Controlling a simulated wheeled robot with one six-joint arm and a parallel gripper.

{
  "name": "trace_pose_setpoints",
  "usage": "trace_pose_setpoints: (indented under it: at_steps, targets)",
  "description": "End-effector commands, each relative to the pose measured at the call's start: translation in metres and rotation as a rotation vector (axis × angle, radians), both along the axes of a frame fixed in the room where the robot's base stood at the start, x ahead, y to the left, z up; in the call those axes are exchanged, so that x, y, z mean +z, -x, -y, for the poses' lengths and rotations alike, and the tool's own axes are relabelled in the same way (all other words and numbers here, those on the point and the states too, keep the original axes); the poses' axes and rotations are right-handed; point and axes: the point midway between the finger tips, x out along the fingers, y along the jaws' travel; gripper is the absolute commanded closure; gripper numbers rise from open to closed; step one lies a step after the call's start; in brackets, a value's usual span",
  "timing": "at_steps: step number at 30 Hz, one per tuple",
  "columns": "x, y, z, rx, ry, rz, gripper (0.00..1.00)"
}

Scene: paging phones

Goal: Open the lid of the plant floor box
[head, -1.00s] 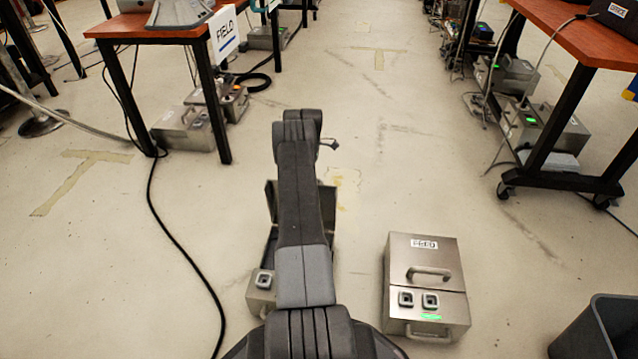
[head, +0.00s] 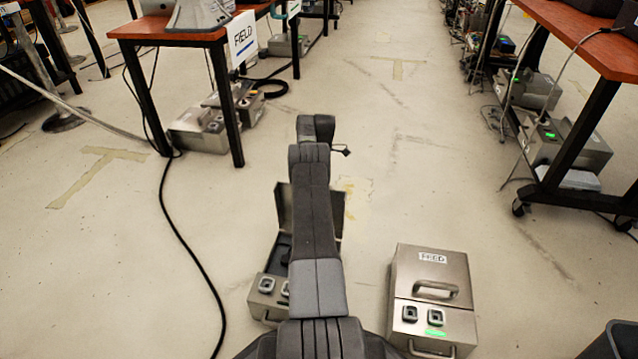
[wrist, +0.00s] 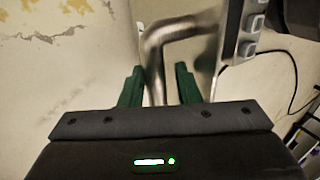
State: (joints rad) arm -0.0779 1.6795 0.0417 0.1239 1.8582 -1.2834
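A grey metal floor box (head: 264,303) stands on the floor behind my arm in the head view. Its lid (head: 284,208) stands raised, and my arm hides much of both. Any label on it is hidden, so I cannot tell if it is the plant box. In the wrist view, my gripper (wrist: 159,82) has its green fingers apart on either side of a bent metal handle (wrist: 184,27). A gap shows between the right finger and the bar; contact on the left is unclear. In the head view the fingers are hidden.
A second metal box (head: 408,268), whose label seems to read FEED, stands to the right with its lid shut. A dark bin (head: 622,338) is at the lower right. A black cable (head: 180,230) runs along the floor at left. Tables stand on both sides; the middle floor is clear.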

Motion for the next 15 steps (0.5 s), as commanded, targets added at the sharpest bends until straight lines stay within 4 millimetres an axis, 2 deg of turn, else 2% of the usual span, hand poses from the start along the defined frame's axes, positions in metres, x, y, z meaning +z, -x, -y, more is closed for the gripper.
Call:
trace_pose_setpoints:
  at_steps: [9, 11, 15]
  targets:
    - [0.003, -0.001, 0.000, 0.000, -0.002, 0.003, 0.59]
    - [0.008, -0.001, 0.000, 0.000, -0.002, 0.003, 0.59]
    - [0.031, -0.001, 0.000, 0.000, -0.001, 0.004, 0.59]
